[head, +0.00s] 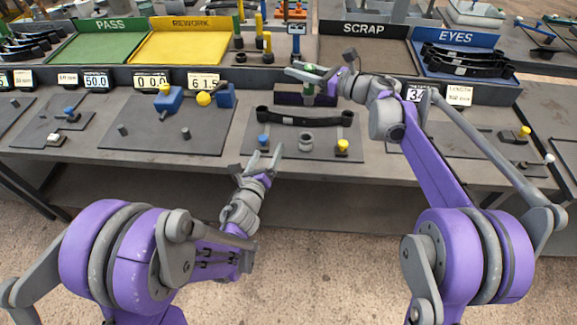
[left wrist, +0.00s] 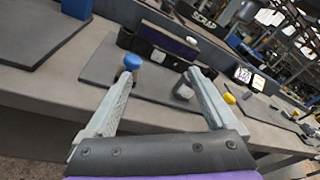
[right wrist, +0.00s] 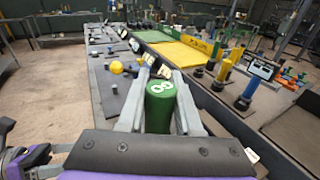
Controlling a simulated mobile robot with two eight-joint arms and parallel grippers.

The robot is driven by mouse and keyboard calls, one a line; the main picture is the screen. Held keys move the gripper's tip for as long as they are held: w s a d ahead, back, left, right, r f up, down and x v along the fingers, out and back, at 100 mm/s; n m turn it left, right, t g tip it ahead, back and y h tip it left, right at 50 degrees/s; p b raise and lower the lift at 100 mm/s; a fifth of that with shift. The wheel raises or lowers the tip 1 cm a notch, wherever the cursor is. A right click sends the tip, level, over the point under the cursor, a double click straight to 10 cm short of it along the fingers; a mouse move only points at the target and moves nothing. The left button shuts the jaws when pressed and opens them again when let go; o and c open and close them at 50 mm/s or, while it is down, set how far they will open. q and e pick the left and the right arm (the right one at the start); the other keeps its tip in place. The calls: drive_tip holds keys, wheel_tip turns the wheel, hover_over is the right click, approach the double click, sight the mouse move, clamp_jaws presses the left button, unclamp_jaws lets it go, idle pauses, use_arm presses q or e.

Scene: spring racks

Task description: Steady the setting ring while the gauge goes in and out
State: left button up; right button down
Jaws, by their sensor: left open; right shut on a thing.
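The setting ring (head: 306,141) is a short grey cylinder standing on a dark mat (head: 285,153) between a blue knob and a yellow knob. In the left wrist view the ring (left wrist: 183,91) is partly hidden by a finger. My left gripper (head: 265,157) is open and empty, at the mat's front edge, left of the ring and apart from it. My right gripper (head: 304,76) is shut on the gauge, a green cylinder (head: 309,88) held above the back of the mat, behind the ring. The gauge's green end (right wrist: 160,103) with a white figure shows in the right wrist view; its lower part is hidden.
A dark leaf spring (head: 304,118) lies on the mat behind the ring. The blue knob (head: 263,141) and yellow knob (head: 342,147) flank the ring. Blue and yellow fixtures (head: 170,98) stand on the left mat. Trays, including a green PASS tray (head: 95,44), line the back.

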sight(303, 145)
use_arm(q)
drive_tip(key=d+f+m+h, duration=0.1)
drive_tip(key=d+m, duration=0.1)
drive_tip(key=m, duration=0.1)
drive_tip(key=d+f+m+h, duration=0.1)
drive_tip(key=d+f+m, duration=0.1)
drive_tip(key=m, duration=0.1)
drive_tip(key=d+f+m+h, duration=0.1)
drive_tip(key=d+m+h, duration=0.1)
drive_tip(key=m, duration=0.1)
drive_tip(key=shift+s+d+f, duration=0.1)
drive_tip(key=shift+s+f, duration=0.05)
drive_tip(key=shift+f, duration=0.15)
drive_tip(key=shift+w+d, duration=0.2)
drive_tip(key=x, duration=1.1)
drive_tip(key=shift+w+f, duration=0.15)
drive_tip(key=shift+w, duration=0.05)
clamp_jaws()
use_arm(e)
wheel_tip(303, 145, down, 12)
drive_tip(key=shift+s+d+f+y, duration=0.15)
drive_tip(key=shift+f+y, duration=0.05)
drive_tip(key=shift+y, duration=0.1)
